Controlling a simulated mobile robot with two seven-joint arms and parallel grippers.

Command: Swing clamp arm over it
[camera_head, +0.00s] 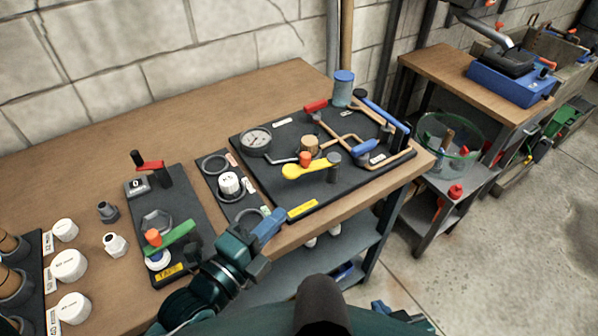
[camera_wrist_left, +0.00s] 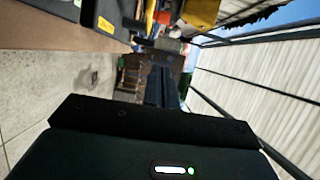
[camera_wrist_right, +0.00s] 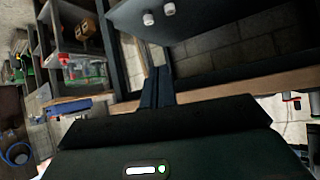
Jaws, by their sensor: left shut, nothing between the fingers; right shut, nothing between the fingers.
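In the head view a dark plate (camera_head: 187,206) on the bench carries a green arm (camera_head: 176,240) with an orange knob (camera_head: 153,237) at its left end. A white disc (camera_head: 159,260) lies under that end. A red-handled lever (camera_head: 150,165) on a black post stands at the plate's back. A yellow arm (camera_head: 306,170) with an orange knob sits on the larger board. I cannot tell which is the clamp arm. My left gripper (camera_head: 268,226) is shut and empty, at the bench's front edge, right of the green arm. My right gripper (camera_head: 392,311) is low at the bottom edge, shut and empty, partly hidden.
The larger black board (camera_head: 245,167) holds a gauge (camera_head: 257,141), pipes and a blue-handled lever (camera_head: 386,112). A small plate with a white cap (camera_head: 229,183) lies between the boards. White fittings (camera_head: 69,264) stand at left. The bench's back left is clear.

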